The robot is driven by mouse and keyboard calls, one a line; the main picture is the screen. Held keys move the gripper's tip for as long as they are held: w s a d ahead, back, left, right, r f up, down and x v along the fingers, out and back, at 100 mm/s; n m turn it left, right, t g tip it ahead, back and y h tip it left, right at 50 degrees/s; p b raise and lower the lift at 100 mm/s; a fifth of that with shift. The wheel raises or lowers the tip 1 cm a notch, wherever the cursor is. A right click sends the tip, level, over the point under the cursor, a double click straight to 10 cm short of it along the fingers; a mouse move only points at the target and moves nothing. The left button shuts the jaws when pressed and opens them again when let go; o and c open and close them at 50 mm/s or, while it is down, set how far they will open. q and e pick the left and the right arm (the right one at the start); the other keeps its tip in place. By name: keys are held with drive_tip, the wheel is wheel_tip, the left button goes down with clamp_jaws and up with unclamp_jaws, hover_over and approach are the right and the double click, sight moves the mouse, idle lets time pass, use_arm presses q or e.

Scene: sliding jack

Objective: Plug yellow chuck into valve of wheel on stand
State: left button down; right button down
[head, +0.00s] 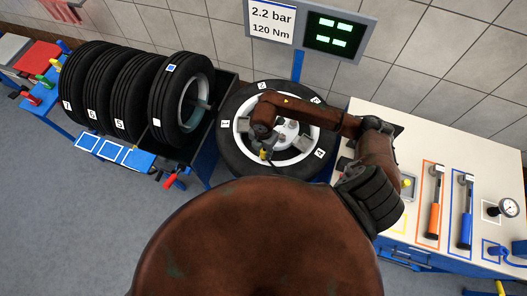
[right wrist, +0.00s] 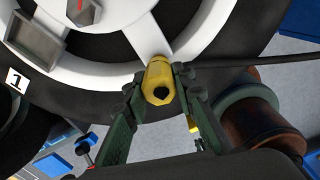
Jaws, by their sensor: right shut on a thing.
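The wheel on the stand, a black tyre (head: 237,160) with a white rim, stands in the middle of the head view. Its rim (right wrist: 110,52) fills the top of the right wrist view. My right gripper (head: 265,150) is in front of the rim's lower left part. In the right wrist view its fingers (right wrist: 158,88) are shut on the yellow chuck (right wrist: 158,77), which lies in front of a white spoke near the rim's edge. A dark hose (right wrist: 255,61) runs right from it. The valve cannot be made out, so contact cannot be told. My left gripper is not in view.
Several numbered tyres (head: 88,88) stand in a rack left of the wheel. A workbench (head: 413,130) on the right holds an orange-handled wrench (head: 434,215), a blue-handled wrench (head: 465,215) and a gauge (head: 507,208). A display (head: 335,35) stands behind the wheel.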

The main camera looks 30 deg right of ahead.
drive_tip(key=shift+f+b, duration=0.75)
drive_tip(key=shift+f, duration=0.35)
drive_tip(key=c, duration=1.5)
unclamp_jaws()
drive_tip(key=shift+c, duration=0.2)
drive_tip(key=shift+r, duration=0.15)
wheel_tip(320, 180, up, 12)
drive_tip(key=shift+f, duration=0.1)
